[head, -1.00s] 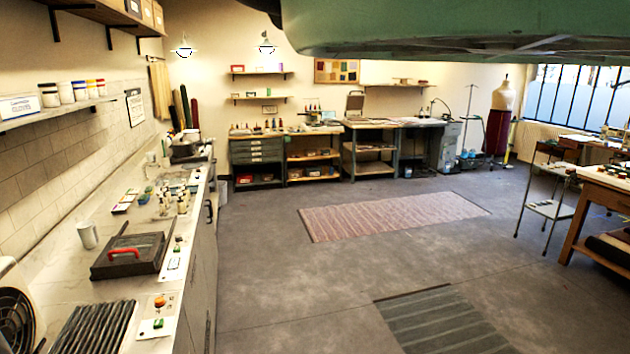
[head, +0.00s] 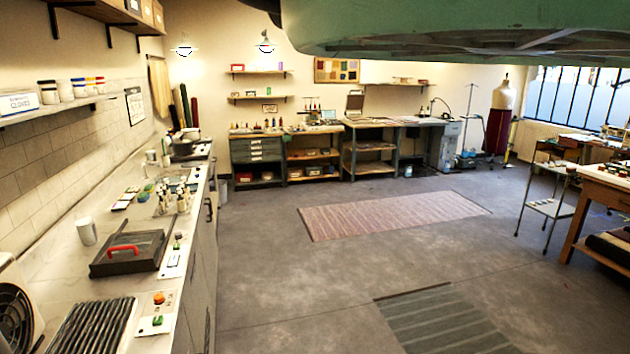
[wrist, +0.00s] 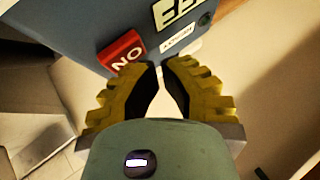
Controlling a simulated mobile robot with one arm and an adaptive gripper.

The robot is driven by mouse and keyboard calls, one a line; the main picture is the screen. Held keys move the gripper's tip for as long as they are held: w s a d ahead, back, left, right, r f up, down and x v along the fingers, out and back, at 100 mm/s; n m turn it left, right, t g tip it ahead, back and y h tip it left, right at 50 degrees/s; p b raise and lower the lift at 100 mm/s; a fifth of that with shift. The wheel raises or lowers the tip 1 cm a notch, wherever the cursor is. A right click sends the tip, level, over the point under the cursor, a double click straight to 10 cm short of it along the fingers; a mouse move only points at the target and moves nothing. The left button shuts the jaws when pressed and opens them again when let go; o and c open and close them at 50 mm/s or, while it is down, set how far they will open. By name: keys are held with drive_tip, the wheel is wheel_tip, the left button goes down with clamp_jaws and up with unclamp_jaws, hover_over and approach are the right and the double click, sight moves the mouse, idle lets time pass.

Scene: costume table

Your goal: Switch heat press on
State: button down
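In the wrist view a red switch (wrist: 122,52) with white lettering, seen upside down, sits on the corner of a blue-grey box (wrist: 85,22). My gripper (wrist: 161,63) points at the box with its yellow fingers. The fingertips are together or nearly so, with nothing between them. They are just right of and below the red switch in the picture; whether they touch the box I cannot tell. In the head view the gripper is out of sight. I cannot tell for certain which machine there carries this switch.
White labels (wrist: 178,38) sit on the box beside the switch. In the head view, the left counter holds a dark flat case (head: 130,257) with a red handle (head: 123,250), a mug (head: 86,231) and small switch panels (head: 157,321). The floor around the striped rug (head: 395,214) is clear.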

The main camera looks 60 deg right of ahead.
drive_tip(key=shift+f+b, duration=0.5)
drive_tip(key=shift+b, duration=0.05)
idle(0.4)
drive_tip(key=shift+r, duration=0.2)
drive_tip(key=shift+r+p, duration=0.5)
drive_tip(key=shift+r, duration=0.25)
drive_tip(key=shift+r, duration=0.1)
wheel_tip(320, 180, up, 6)
drive_tip(key=p, duration=0.3)
